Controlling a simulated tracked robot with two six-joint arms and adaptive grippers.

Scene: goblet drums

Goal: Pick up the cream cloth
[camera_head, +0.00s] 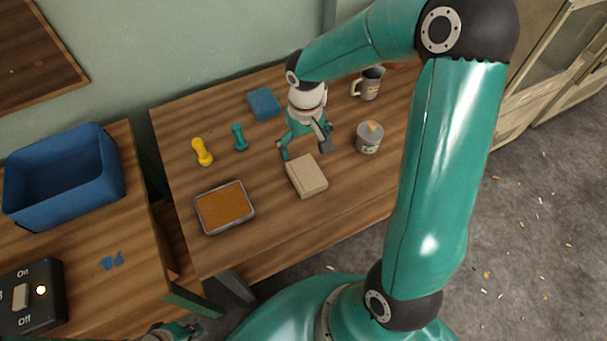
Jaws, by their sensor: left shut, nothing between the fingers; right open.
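The cream cloth (307,177) is a folded, flat block lying on the wooden table in the head view, right of a shallow tray. My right gripper (305,150) is open and points down just behind the cloth, with one finger on each side. Its fingers look empty, and I cannot tell whether they touch the cloth. My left gripper (178,331) shows only in part at the bottom edge, far from the cloth. It is shut and empty.
The tray (198,222) has orange-brown contents. A yellow dumbbell-shaped object (202,151), a teal one (239,137) and a folded blue cloth (263,103) lie behind. A tin (369,138) and mug (369,84) stand right. A blue bin (62,207) and switch box (30,297) are left.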

